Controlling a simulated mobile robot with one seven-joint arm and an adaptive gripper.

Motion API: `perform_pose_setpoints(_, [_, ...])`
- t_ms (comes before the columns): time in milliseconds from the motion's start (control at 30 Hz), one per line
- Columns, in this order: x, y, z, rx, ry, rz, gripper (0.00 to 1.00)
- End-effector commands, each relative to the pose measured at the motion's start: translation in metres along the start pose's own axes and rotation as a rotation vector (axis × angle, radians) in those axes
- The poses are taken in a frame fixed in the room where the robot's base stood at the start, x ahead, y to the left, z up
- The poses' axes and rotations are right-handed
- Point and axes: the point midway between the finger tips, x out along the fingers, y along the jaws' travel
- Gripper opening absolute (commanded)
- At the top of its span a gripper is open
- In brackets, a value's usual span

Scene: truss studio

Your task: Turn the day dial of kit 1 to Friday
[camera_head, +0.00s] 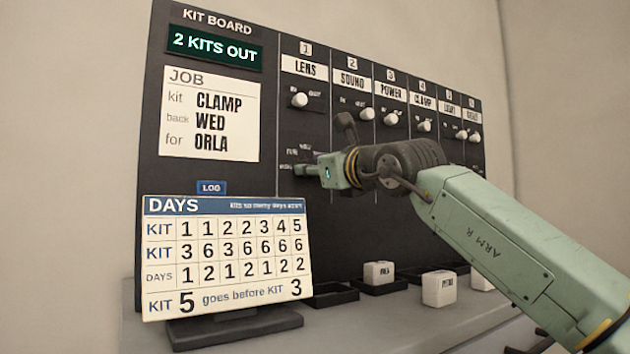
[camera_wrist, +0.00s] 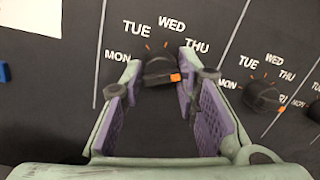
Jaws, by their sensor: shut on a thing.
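The day dial of kit 1 (camera_wrist: 158,72) is a dark knob between the fingertips of my gripper (camera_wrist: 160,82) in the wrist view. Purple pads flank it on both sides. An orange mark sits at the dial's right end, pointing right, below THU. MON, TUE, WED and THU show around it; no FRI label shows, and the right finger covers part of that side. In the head view my gripper (camera_head: 307,170) is at the lower part of column 1, LENS, on the kit board (camera_head: 222,178), and hides the dial.
The neighbouring day dial (camera_wrist: 262,97) is close to the right finger. A white slider knob (camera_head: 300,100) is above my gripper. A DAYS card (camera_head: 228,255) stands in front of the board at left. White blocks (camera_head: 438,289) and dark trays (camera_head: 335,295) are on the ledge below.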

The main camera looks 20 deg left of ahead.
Motion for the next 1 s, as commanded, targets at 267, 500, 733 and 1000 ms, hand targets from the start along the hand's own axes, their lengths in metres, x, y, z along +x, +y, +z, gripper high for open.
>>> perform_pose_setpoints(267, [0.0003,0.0014,-0.0006,0.234,0.015,-0.020,0.01])
perform_pose_setpoints(500, [0.0004,0.0014,0.0005,0.381,0.024,-0.032,0.01])
perform_pose_setpoints(733, [0.0004,0.0015,0.0010,0.457,0.028,-0.039,0.01])
perform_pose_setpoints(1000, [0.0003,0.0012,0.0012,0.482,0.030,-0.041,0.01])
